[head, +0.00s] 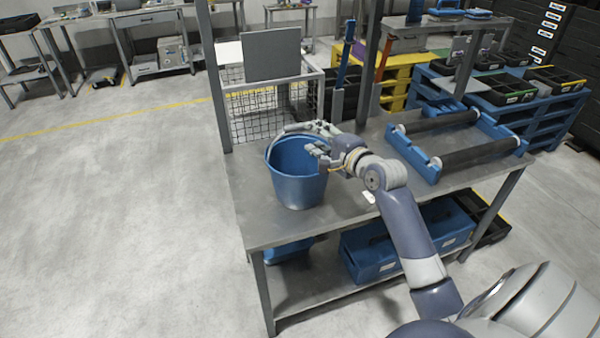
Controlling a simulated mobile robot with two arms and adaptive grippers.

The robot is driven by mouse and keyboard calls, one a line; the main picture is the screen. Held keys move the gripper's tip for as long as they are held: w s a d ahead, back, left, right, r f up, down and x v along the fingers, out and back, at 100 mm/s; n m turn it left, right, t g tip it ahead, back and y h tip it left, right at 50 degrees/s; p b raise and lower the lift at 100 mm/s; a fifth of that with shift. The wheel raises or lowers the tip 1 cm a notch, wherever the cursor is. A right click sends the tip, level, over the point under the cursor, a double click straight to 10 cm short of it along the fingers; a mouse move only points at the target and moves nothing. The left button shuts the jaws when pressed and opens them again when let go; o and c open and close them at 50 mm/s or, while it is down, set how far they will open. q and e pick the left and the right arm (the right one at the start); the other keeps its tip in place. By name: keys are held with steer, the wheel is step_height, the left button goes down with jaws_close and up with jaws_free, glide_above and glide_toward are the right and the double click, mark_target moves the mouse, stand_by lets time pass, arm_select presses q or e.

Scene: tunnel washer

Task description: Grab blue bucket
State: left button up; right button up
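A blue bucket (298,186) stands upright near the left end of a grey metal table (264,224). Its opening faces up, and a grey handle arcs at the rim's upper side. My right gripper (318,142) is at the bucket's right rim, with its fingers over the opening and close to the handle. The fingers overlap the rim in this view, so I cannot tell whether they are closed on the rim or handle. My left gripper is not in view.
A blue roller frame (436,170) sits on the table's right half. Blue boxes (372,252) lie on the lower shelf. A wire mesh panel (253,118) and posts stand behind the bucket. The floor (120,220) at left is clear.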

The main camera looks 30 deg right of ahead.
mark_target(301, 127)
steer(key=w, duration=0.3)
steer(key=shift+w+f, duration=0.2)
steer(key=shift+f, duration=0.15)
steer(key=shift+w+d+p, duration=0.1)
steer(key=shift+w+p, duration=0.3)
steer(key=shift+w, duration=0.25)
steer(key=w, duration=0.3)
steer(key=shift+d+f+p, duration=0.1)
steer(key=shift+f+p, duration=0.2)
steer(key=shift+p, duration=0.05)
steer(key=shift+w+f, duration=0.2)
steer(key=shift+w, duration=0.45)
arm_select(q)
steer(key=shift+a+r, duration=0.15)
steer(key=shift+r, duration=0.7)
arm_select(e)
jaws_close()
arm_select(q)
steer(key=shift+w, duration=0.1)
arm_select(e)
steer(key=shift+r, duration=0.1)
